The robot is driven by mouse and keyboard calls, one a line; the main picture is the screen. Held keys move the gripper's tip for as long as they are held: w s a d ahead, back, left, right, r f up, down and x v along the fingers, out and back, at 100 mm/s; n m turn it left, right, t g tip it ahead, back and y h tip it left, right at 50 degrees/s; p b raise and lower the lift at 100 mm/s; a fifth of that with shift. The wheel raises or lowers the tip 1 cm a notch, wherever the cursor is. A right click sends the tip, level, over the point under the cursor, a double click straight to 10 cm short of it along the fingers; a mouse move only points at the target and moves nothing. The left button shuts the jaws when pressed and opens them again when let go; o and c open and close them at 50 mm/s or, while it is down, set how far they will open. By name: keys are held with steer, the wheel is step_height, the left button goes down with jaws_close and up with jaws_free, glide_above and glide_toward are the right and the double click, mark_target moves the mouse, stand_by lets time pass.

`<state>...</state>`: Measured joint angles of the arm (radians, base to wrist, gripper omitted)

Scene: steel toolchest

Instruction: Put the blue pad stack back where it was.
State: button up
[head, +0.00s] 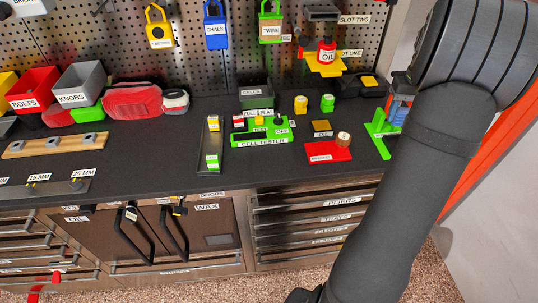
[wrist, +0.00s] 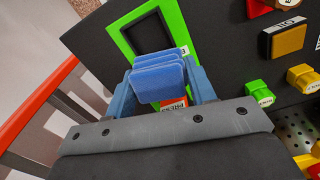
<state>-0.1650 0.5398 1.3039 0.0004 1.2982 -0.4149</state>
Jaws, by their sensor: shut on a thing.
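The blue pad stack (wrist: 160,75) is between the two blue fingers of my gripper (wrist: 162,90), seen close up in the wrist view. My gripper is shut on it. An orange-red patch with a label shows at the near side of the stack. A green frame with a dark rectangular opening (wrist: 150,35) lies just beyond the stack. In the head view my gripper (head: 400,92) is at the bench's right end, partly behind my arm, with the green frame (head: 378,143) beside and below it. I cannot tell whether the stack touches the frame.
A red tray (head: 330,152) with a round wooden-topped piece lies left of the green frame. Yellow (head: 301,105) and green (head: 327,103) small blocks stand behind it. The green cell tester (head: 262,133) is further left. An orange-red rail (wrist: 35,115) runs beyond the bench edge.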

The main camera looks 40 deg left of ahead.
steer(key=s+a+r+n, duration=0.2)
steer(key=s+a+n, duration=0.1)
steer(key=s+a, duration=0.5)
glide_above(267, 157)
steer(key=shift+m, duration=0.3)
step_height(267, 157, down, 6)
steer(key=shift+f, duration=2.2)
steer(key=shift+f, duration=0.1)
steer(key=o, duration=0.9)
steer(key=shift+o, duration=0.2)
step_height(267, 157, up, 12)
